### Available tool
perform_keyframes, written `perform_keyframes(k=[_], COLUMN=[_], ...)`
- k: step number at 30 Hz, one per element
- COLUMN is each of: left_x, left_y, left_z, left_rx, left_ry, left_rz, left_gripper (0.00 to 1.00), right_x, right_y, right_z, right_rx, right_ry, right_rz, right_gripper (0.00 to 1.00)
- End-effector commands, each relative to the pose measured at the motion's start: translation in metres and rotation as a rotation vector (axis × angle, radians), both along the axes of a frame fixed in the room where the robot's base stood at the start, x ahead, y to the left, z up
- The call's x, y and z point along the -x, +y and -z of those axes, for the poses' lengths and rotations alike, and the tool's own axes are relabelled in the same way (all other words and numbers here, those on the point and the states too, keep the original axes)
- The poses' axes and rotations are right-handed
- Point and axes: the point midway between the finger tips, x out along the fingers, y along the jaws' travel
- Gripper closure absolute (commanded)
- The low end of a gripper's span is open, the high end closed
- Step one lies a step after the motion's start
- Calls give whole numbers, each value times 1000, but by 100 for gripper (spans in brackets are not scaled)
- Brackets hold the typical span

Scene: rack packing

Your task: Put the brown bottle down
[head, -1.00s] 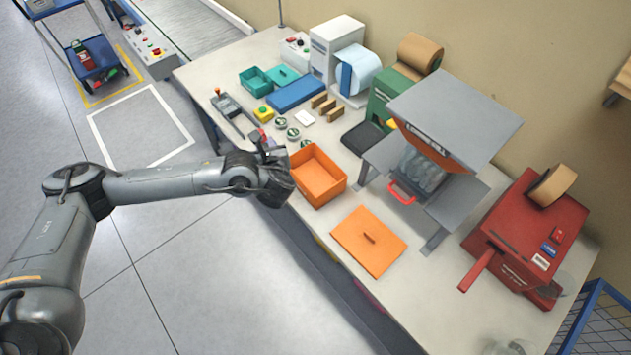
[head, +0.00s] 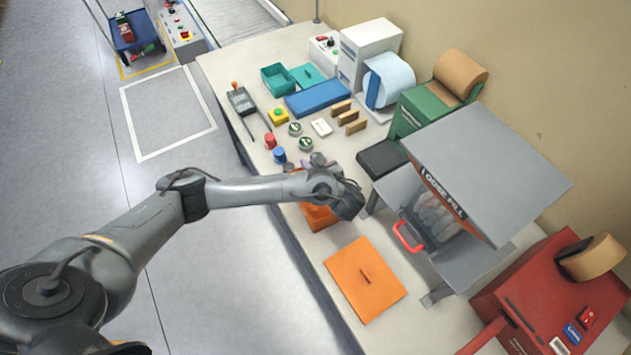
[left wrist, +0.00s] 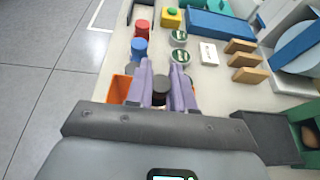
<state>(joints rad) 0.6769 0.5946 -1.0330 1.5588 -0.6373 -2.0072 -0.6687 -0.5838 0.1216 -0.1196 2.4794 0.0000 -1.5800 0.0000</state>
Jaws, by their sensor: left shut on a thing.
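My left gripper (left wrist: 161,76) has its two purple fingers on either side of a dark, round-topped thing, which I take to be the brown bottle (left wrist: 160,86). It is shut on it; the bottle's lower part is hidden. In the head view the left wrist covers most of the grip, and I cannot make out the bottle there. The wrist is above the open orange box (head: 316,219), hiding much of it. The box also shows beside the fingers in the left wrist view (left wrist: 119,88). Whether the bottle touches anything below cannot be told. My right gripper is out of view.
The orange lid (head: 364,283) lies flat beside the box. A red jar (head: 270,141), a blue jar (head: 279,155) and green-topped tins (head: 305,144) stand close behind. A black pad (head: 382,159) lies behind.

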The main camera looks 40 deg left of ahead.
Motion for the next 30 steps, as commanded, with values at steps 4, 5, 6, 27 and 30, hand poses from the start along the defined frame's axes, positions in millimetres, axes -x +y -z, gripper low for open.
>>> perform_keyframes(k=[4, 5, 6, 27, 30], left_x=[-1, -1, -1, 0, 0], left_y=[0, 0, 0, 0, 0], left_z=[19, 21, 23, 63, 65], left_rx=[1, 0, 0, 0, 0], left_ry=[0, 0, 0, -1, -1], left_rz=[1, 1, 1, 1, 1], left_gripper=[100, 100, 100, 100, 100], right_x=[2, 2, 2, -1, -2], right_y=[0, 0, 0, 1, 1], right_z=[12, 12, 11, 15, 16], right_rx=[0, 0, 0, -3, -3], right_ry=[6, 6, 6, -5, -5], right_rz=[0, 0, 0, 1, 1], right_gripper=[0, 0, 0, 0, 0])
